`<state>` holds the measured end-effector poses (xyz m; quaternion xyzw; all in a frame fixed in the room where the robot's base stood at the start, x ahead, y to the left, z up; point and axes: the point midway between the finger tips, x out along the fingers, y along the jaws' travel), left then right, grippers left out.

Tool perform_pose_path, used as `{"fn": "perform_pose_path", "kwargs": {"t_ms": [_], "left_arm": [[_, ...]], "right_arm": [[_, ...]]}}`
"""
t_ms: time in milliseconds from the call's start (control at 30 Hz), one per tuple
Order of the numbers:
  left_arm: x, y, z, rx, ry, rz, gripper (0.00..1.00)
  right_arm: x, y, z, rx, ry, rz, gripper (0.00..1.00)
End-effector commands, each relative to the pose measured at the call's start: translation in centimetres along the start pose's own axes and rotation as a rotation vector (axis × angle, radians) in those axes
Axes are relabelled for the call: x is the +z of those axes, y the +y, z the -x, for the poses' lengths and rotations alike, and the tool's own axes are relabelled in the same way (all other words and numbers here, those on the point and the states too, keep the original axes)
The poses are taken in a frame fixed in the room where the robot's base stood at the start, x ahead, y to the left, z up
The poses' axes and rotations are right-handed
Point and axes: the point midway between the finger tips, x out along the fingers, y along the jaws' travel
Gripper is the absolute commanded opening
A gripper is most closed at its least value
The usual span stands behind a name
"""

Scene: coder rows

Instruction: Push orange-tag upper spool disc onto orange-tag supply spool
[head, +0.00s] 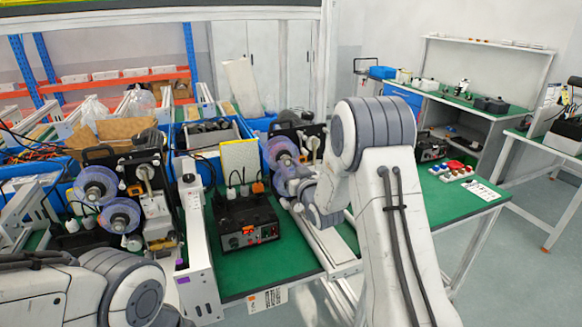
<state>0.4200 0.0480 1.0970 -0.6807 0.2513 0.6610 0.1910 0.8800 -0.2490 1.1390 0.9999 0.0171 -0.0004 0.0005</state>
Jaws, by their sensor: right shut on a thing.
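The orange tag (268,299) is on the front edge of the green bench. Behind it, a translucent bluish-purple spool disc (280,150) stands upright at the front of a dark coder machine (312,132). My right arm reaches in from the right, and my right gripper (287,172) is at this disc's lower edge, shut on it. The fingertips are small and partly hidden by the wrist. I cannot tell how far the disc sits on the supply spool, which is hidden behind it. My left arm shows at lower left; its gripper is out of view.
A black control box (247,220) stands on the green bench left of my right arm. A second coder with two translucent spools (97,185) stands at left, beside a white upright housing (197,245). Red-capped parts (452,170) lie on the bench at right.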

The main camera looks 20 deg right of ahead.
Motion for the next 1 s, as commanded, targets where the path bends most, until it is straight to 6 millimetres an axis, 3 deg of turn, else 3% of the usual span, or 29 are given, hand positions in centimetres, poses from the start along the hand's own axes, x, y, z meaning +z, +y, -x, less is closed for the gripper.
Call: {"fn": "perform_pose_path", "kwargs": {"t_ms": [1000], "left_arm": [[0.04, -0.06, -0.78, 0.000, 0.000, 0.000, 1.00]], "right_arm": [[-0.04, 0.00, -0.62, 0.000, 0.001, 0.000, 0.00]]}}
